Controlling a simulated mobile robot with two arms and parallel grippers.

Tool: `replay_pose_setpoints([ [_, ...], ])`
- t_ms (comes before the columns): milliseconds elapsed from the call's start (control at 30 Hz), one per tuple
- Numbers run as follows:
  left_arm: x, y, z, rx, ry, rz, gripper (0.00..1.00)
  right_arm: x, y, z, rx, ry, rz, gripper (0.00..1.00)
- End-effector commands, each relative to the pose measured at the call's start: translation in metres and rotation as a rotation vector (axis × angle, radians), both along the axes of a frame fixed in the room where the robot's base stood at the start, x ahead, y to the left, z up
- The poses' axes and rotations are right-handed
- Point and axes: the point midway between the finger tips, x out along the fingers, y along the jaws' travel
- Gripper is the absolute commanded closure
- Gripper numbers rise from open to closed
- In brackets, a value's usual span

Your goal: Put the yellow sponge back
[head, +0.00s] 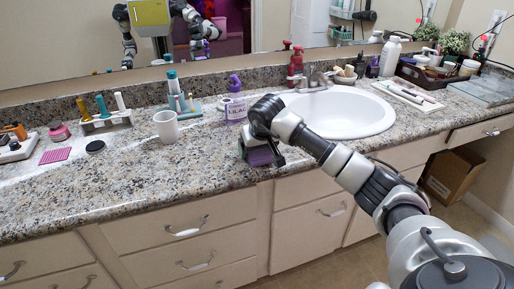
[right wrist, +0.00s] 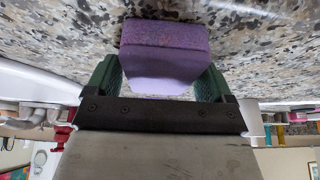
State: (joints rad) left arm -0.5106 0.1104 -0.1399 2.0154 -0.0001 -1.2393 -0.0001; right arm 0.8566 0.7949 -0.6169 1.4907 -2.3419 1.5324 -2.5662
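A purple sponge (right wrist: 160,45) with a paler lower part sits between the green fingers of my right gripper (right wrist: 160,82) in the right wrist view. Both fingers meet its sides. In the head view the right gripper (head: 262,154) is low over the front part of the counter, and a bit of the purple sponge (head: 262,158) shows below it. I cannot tell whether the sponge touches the counter. No yellow sponge can be made out in either view. My left gripper is not directly in view.
The white sink (head: 345,112) is right of the gripper. A lilac-labelled container (head: 234,108), a white mug (head: 166,126) and a tube rack (head: 106,121) stand at the back left. A dark tray of bottles (head: 430,78) is at the right.

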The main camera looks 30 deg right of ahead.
Motion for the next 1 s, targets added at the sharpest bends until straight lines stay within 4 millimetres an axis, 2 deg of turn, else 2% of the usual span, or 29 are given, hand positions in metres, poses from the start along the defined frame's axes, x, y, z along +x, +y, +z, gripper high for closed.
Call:
replay_pose_setpoints([
  [67,0.0,0.0,0.0,0.0,0.001,0.0,0.57,0.0,0.0,0.0,0.0,0.0,0.0,0.07],
  [433,0.0,-0.001,0.0,-0.001,-0.002,0.0,0.57,-0.001,0.0,0.007,0.0,-0.002,-0.001,0.07],
  [567,-0.001,0.0,-0.015,0.0,0.01,-0.001,0.57,-0.009,0.001,0.027,-0.003,-0.004,0.0,0.07],
  [800,-0.005,0.0,-0.038,0.001,0.022,-0.003,0.57,-0.03,0.006,0.076,-0.003,-0.004,-0.001,0.07],
  [1000,-0.009,0.0,-0.052,0.002,0.03,-0.004,0.57,-0.043,0.01,0.103,0.0,-0.002,-0.001,0.07],
])
